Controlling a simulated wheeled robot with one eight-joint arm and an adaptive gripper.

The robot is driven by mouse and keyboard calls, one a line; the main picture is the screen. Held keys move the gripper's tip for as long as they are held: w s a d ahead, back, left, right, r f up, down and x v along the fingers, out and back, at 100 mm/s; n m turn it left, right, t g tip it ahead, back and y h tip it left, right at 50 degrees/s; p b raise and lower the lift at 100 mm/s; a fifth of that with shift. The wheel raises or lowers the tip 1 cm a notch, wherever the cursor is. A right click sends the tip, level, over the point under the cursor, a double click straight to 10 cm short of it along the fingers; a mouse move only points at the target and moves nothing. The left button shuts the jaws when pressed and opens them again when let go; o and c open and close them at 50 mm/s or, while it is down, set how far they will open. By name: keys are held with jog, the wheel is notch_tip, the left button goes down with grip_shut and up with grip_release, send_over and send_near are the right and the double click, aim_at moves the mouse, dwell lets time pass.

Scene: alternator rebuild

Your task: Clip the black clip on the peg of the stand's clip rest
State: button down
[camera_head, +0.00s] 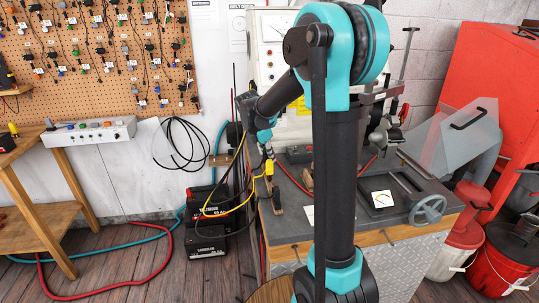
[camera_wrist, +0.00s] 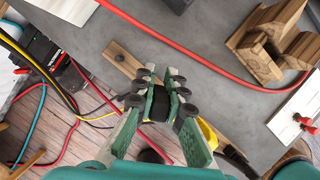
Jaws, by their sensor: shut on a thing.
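In the wrist view my gripper (camera_wrist: 156,100) has its green-lined fingers closed on a black piece, the black clip (camera_wrist: 155,108). Only a little of the clip shows between the pads. A wooden strip with a dark round peg (camera_wrist: 119,57), seemingly the clip rest, lies just beyond the fingertips, up and left of the clip. The fingers hide the strip's near part. I cannot tell the height of the clip over it. In the head view my gripper (camera_head: 267,152) is at the left end of the bench, and the clip cannot be made out there.
The grey bench top (camera_head: 300,222) carries a machine vise with a handwheel (camera_head: 428,210) at right. Wooden blocks (camera_wrist: 270,42) and a red cable lie near the gripper. A yellow-handled thing (camera_wrist: 207,135) is beside the right finger. Batteries (camera_head: 206,222) and loose cables are left of the bench.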

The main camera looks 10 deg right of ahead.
jog(key=shift+f, duration=0.4)
jog(key=c, duration=1.5)
grip_release()
notch_tip(320, 180, up, 8)
jog(key=shift+r, duration=0.25)
